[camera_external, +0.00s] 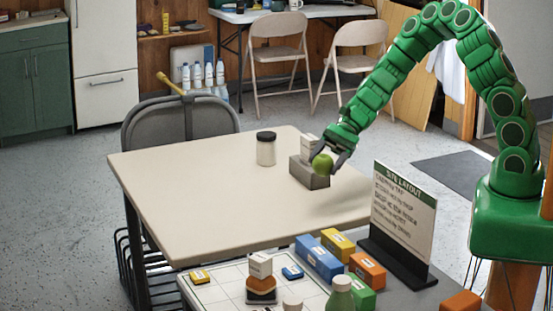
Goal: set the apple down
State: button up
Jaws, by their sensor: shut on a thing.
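A green apple (322,164) is held between the dark fingers of my gripper (331,157), which is shut on it. My green arm reaches in from the right, over the right part of the beige table (205,190). The apple is in front of the upper part of a grey block-like box (310,179) on the table. I cannot tell whether the apple touches the box. A small white item (308,144) shows behind the apple and is partly hidden by my gripper.
A dark-lidded jar (266,148) stands on the table left of the box. The table's left and front are clear. Nearer, a layout board (220,288), coloured boxes (318,258) and a "SITE LAYOUT" sign (402,215) stand on another surface. A grey chair (180,122) is behind the table.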

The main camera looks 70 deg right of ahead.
jog(key=w+a+r+m+t, duration=0.1)
jog(key=w+a, duration=0.3)
jog(key=a, duration=0.4)
jog(key=w+a+r+m+t, duration=0.1)
jog(key=w+a, duration=0.2)
jog(key=a, duration=0.6)
jog(key=shift+h, duration=0.3)
jog(key=w+a+f, duration=0.1)
jog(key=w+f, duration=0.1)
jog(key=w, duration=0.2)
jog(key=w+a+f, duration=0.1)
jog(key=w+f, duration=0.2)
jog(key=w, duration=0.1)
jog(key=w+a+f, duration=0.1)
jog(key=w+f, duration=0.2)
jog(key=w, duration=0.1)
jog(key=shift+w+a, duration=0.1)
jog(key=shift+w+a+f, duration=0.15)
jog(key=shift+w+f, duration=0.45)
jog(key=shift+f, duration=0.1)
jog(key=shift+w+a+f, duration=0.1)
jog(key=shift+f, duration=1.55)
jog(key=shift+f, duration=0.1)
